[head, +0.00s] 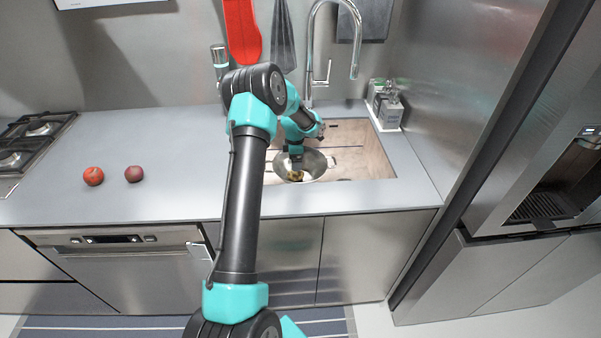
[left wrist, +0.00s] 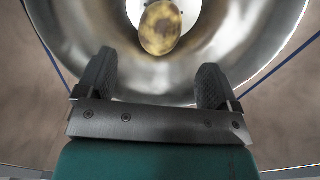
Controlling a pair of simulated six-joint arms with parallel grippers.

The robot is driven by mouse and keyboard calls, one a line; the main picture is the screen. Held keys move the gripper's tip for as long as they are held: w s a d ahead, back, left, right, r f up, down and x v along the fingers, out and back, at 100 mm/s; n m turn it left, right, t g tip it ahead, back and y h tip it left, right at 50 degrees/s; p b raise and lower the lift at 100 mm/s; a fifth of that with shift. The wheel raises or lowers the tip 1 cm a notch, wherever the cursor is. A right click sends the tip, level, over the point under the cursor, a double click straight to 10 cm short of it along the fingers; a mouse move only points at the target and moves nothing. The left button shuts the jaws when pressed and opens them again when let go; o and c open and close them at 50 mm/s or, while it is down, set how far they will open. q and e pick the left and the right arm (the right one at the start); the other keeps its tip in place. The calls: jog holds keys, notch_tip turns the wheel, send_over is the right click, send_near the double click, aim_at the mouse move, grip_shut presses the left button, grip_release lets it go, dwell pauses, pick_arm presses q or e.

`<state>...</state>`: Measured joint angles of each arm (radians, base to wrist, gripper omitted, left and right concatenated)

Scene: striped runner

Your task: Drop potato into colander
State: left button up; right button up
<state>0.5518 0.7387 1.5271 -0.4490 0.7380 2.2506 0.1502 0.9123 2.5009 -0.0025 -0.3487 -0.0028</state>
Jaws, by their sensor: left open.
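The potato (left wrist: 161,27), yellow-brown and mottled, is inside the shiny metal colander (left wrist: 75,35) in the left wrist view, over a pale round patch at its middle. Whether it rests on the bottom I cannot tell. In the head view the colander (head: 318,164) sits in the sink, and the potato (head: 295,175) shows just below my gripper. My left gripper (head: 294,166) is above the colander. In the left wrist view its two dark fingers (left wrist: 156,75) are spread wide with nothing between them, and the potato lies beyond their tips. My right gripper is not in view.
The sink (head: 365,152) has a tall curved faucet (head: 312,50) behind it and bottles (head: 390,105) at its right. A red apple (head: 93,176) and a dark red round fruit (head: 134,173) lie on the left counter near the stove (head: 30,140). The counter between is clear.

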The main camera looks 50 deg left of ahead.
pick_arm(q)
notch_tip(320, 180, up, 18)
jog(key=shift+f, duration=0.25)
dwell(0.6)
dwell(0.6)
